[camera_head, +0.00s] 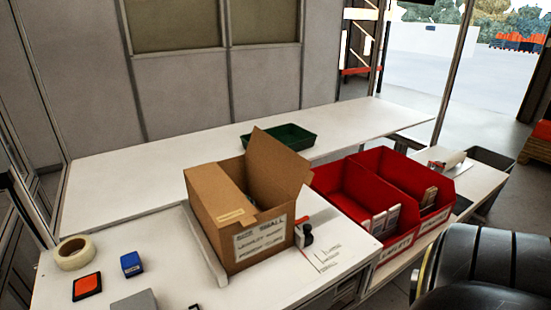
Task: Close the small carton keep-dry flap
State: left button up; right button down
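The small carton (222,218) is a brown cardboard box standing on the white worktop near the middle. Its front label (260,238) reads "SIZE SMALL" above smaller lettering. One flap (278,168) stands raised at the right and back, leaning outward, and the carton is partly open beside it. The left part of the top is covered by cardboard lying about level. I cannot make out a keep-dry mark on any flap. Neither of my grippers is in view.
Red bins (345,205) with white cards stand right of the carton. A hand stamp (304,235) and papers (325,255) lie beside it. A green tray (279,137) is behind. A tape roll (73,252), an orange pad (87,286) and a blue box (131,264) lie left.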

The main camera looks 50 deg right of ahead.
aim_at(288, 169)
jog(key=z, duration=1.3)
jog(key=k, duration=0.1)
jog(key=z, duration=0.7)
jog(key=i, duration=0.2)
jog(key=u, duration=0.4)
